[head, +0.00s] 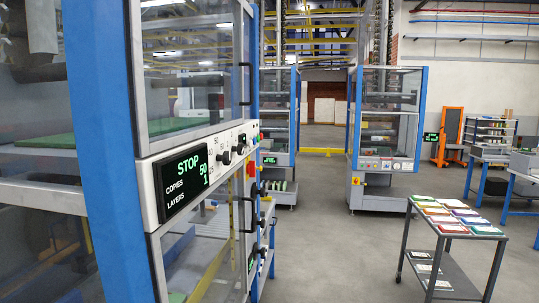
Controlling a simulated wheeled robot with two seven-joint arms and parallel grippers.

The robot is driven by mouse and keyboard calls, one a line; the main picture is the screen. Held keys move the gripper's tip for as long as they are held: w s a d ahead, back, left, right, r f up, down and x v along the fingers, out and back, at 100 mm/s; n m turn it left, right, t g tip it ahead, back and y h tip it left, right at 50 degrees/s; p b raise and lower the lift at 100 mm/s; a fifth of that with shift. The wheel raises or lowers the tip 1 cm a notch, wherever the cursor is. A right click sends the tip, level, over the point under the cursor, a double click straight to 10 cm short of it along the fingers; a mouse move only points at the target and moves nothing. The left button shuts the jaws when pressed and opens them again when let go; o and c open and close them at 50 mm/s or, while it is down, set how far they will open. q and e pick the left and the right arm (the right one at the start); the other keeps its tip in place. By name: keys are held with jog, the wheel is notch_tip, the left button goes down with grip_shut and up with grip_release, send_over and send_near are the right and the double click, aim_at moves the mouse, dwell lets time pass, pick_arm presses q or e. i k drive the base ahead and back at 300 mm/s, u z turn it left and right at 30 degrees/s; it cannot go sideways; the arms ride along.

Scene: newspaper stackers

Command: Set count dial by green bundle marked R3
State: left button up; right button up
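A stacker on the left has a dark display (182,177) reading STOP, COPIES 50 and LAYERS 1 in green. Right of the display, its white control panel (213,140) carries dark round knobs, one of them a dial (226,158) with small marks around it. I cannot tell which knob is the count dial. A grey cart (466,231) at the right holds several flat bundles in green, red, white and other colours on its top. Their marks are too small to read, so I cannot pick out R3. Neither of my grippers is in view.
Another stacker (404,83) with blue posts stands farther back, and one more is partly hidden behind the near machine. An orange frame (449,134) and blue workbenches (489,154) stand at the far right. Grey floor (335,240) lies open between the near stacker and the cart.

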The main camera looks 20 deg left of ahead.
aim_at(227, 157)
jog(key=u, duration=0.5)
jog(key=i, duration=0.95)
jog(key=u, duration=0.8)
